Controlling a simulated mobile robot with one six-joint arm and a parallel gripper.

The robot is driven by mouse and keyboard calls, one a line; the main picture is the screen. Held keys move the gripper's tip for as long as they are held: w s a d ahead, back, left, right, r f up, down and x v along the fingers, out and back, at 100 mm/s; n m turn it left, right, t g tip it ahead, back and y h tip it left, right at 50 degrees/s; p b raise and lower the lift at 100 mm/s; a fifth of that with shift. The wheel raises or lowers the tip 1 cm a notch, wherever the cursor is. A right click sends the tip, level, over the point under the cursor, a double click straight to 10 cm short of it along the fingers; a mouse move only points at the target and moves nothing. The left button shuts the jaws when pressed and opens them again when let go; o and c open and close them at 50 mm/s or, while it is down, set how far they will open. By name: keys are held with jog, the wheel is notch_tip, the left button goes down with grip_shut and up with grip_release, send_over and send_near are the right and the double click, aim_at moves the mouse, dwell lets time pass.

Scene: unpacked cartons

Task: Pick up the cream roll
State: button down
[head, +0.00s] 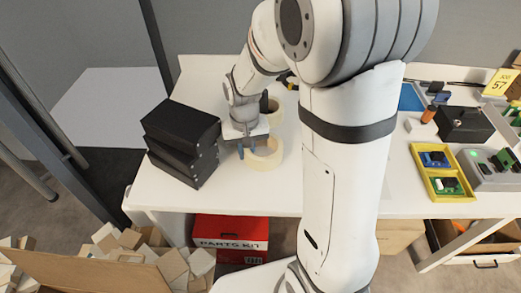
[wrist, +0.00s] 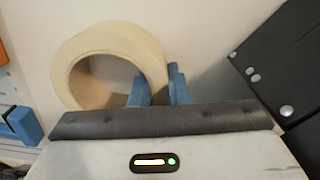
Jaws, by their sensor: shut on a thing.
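The cream roll (head: 266,163) is a ring of tape lying on the white table, just right of the black boxes. In the wrist view the roll (wrist: 112,38) fills the upper left, with its open centre showing. My gripper (head: 246,150) reaches down over its left side. In the wrist view my gripper's blue fingers (wrist: 160,88) straddle the roll's wall, one inside the hole and one outside. They are shut on that wall. The roll looks flat on the table; any gap beneath it cannot be told.
Stacked black boxes (head: 183,140) stand close left of my gripper; their dark side also shows in the wrist view (wrist: 285,60). Another pale roll (head: 275,112) is partly hidden behind my wrist. A yellow tray (head: 446,198) is at the right. A red carton (head: 230,228) sits below the table (head: 220,203).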

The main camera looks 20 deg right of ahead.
notch_tip(320, 180, up, 10)
jog(key=shift+r+p, duration=0.1)
jog(key=shift+p, duration=0.8)
